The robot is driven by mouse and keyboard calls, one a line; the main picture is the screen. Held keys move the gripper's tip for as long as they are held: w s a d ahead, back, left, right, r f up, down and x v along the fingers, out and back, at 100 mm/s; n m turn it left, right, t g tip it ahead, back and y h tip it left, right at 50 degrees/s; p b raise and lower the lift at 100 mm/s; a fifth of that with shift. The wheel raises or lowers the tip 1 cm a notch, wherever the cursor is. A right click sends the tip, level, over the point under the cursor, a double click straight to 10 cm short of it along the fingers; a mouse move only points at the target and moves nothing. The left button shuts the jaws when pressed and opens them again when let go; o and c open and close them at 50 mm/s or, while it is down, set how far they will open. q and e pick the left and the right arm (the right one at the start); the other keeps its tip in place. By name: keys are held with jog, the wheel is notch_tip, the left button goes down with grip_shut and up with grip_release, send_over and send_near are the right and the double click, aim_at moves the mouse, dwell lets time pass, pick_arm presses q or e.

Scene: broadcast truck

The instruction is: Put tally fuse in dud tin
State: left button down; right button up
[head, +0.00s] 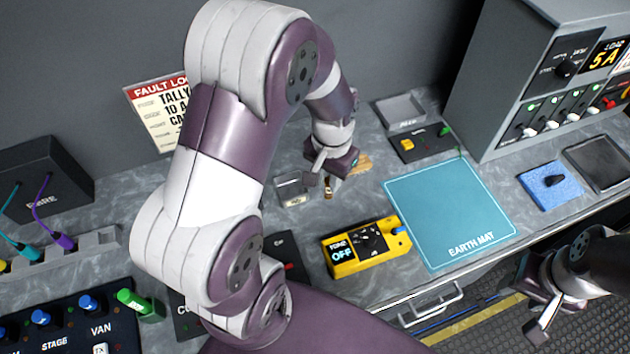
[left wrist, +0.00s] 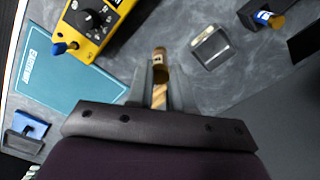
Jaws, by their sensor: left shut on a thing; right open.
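My left gripper (head: 325,180) is shut on a small brass-capped fuse (left wrist: 158,57), low over the grey bench. In the head view only a small end of the fuse shows below the fingers. A small open metal tin (head: 293,189) stands just left of that gripper; it also shows to the right of the fingers in the left wrist view (left wrist: 211,46). I cannot read a label on it, so I cannot tell whether it is the dud tin. My right gripper (head: 541,318) is open and empty at the lower right, off the bench's front edge.
A yellow meter (head: 345,262) and the teal earth mat (head: 450,215) lie to the right. A wooden-coloured piece (head: 362,162) is close behind my left gripper. A grey tray (head: 400,109) stands at the back. My left arm hides part of the bench.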

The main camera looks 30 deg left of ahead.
pick_arm(q)
jog(key=a+f+p, duration=0.1)
jog(key=a+f, duration=0.2)
jog(key=a, duration=0.1)
jog(key=w+a+f+p, duration=0.1)
jog(key=a+f, duration=0.2)
jog(key=f, duration=0.1)
jog(key=a+f+p, duration=0.1)
jog(key=a+f, duration=0.2)
jog(key=a, duration=0.1)
jog(key=shift+w+a+f, duration=0.15)
jog(key=shift+w+a, duration=0.05)
jog(key=shift+a, duration=0.15)
jog(key=shift+w+f, duration=0.15)
jog(key=shift+w, duration=0.05)
jog(key=shift+d+f, duration=0.1)
jog(key=shift+f, duration=0.05)
jog(key=c, duration=1)
grip_release()
jog(key=shift+s, duration=0.1)
pick_arm(e)
jog(key=r, duration=0.2)
jog(key=s+a+r, duration=0.1)
jog(key=shift+r, duration=0.25)
